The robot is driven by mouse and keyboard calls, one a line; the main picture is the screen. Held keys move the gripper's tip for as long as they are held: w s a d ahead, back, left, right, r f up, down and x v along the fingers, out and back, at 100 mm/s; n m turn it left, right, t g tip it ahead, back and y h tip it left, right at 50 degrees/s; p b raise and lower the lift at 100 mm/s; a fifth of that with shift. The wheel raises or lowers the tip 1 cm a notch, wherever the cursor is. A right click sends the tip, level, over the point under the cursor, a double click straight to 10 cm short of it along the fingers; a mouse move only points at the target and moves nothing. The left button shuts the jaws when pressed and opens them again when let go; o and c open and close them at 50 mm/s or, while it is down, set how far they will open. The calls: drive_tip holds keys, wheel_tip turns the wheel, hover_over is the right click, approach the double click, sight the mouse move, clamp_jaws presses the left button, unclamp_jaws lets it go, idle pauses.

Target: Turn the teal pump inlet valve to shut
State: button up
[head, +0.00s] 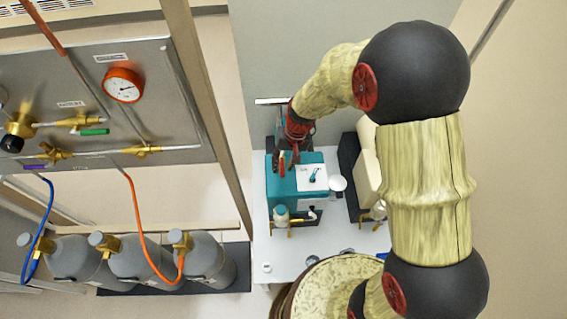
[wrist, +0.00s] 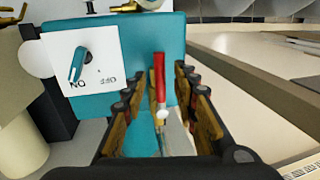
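The teal pump (head: 284,186) stands on a white bench, and its teal body (wrist: 145,38) fills the upper middle of the wrist view. A red lever handle (wrist: 159,77) with a pale rounded end shows at its edge, partly visible in the head view (head: 282,164). It appears to be the inlet valve handle; the valve body is hidden. My gripper (wrist: 163,105) is open, with its fingers on either side of the handle and visible gaps to both. In the head view my gripper (head: 291,152) is over the pump's far left part.
A white plate (wrist: 104,45) with a teal switch (wrist: 79,66) is on the pump. A cream unit (head: 370,166) stands to its right. Left are a post (head: 208,100), a valve panel (head: 140,60) and grey cylinders (head: 140,262). Bare bench (head: 285,250) lies in front.

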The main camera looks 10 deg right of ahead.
drive_tip(key=shift+c, duration=0.2)
clamp_jaws()
idle(0.6)
